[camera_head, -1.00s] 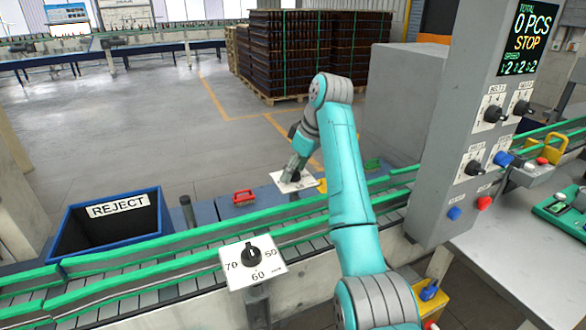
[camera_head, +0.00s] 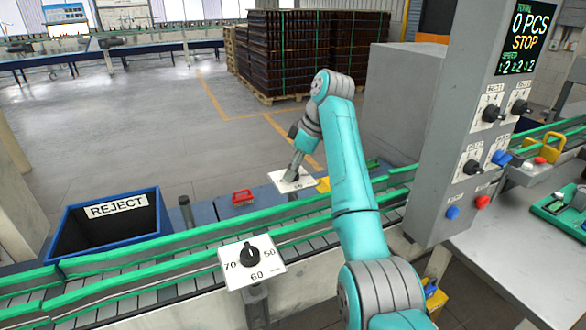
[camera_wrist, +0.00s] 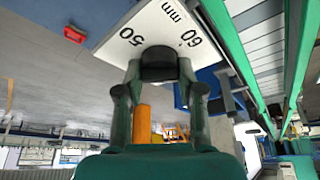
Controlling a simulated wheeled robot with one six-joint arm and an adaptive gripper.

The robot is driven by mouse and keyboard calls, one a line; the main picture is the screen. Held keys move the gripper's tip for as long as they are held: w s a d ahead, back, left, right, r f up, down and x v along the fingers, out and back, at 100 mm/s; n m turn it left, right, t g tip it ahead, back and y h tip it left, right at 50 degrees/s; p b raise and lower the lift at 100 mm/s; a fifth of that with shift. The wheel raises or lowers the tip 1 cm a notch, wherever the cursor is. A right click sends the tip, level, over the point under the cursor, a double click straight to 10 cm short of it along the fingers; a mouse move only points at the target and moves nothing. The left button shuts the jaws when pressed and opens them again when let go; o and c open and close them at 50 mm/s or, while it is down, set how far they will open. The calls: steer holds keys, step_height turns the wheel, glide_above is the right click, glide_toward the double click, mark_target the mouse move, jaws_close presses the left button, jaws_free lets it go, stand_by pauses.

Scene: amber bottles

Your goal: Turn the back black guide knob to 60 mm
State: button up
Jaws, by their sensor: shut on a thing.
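The back guide knob (camera_wrist: 158,62) is black and round, in front of a white scale plate (camera_wrist: 140,32) marked 50 and 60 mm in the wrist view. My gripper (camera_wrist: 158,76) is shut on the knob, one finger on each side. In the head view, my gripper (camera_head: 292,174) is at the back plate (camera_head: 307,180), beyond the conveyor. The knob's pointer and the rest of the scale are hidden, so its setting cannot be read.
A front black knob (camera_head: 249,256) on a plate marked 70, 60 and 50 stands on the conveyor's near side. Green rails (camera_head: 150,246) run along the belt. A blue REJECT bin (camera_head: 75,252) is at left, and a grey control column (camera_head: 450,140) at right.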

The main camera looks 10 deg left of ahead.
steer(key=o, duration=1.1)
steer(key=shift+o, duration=0.2)
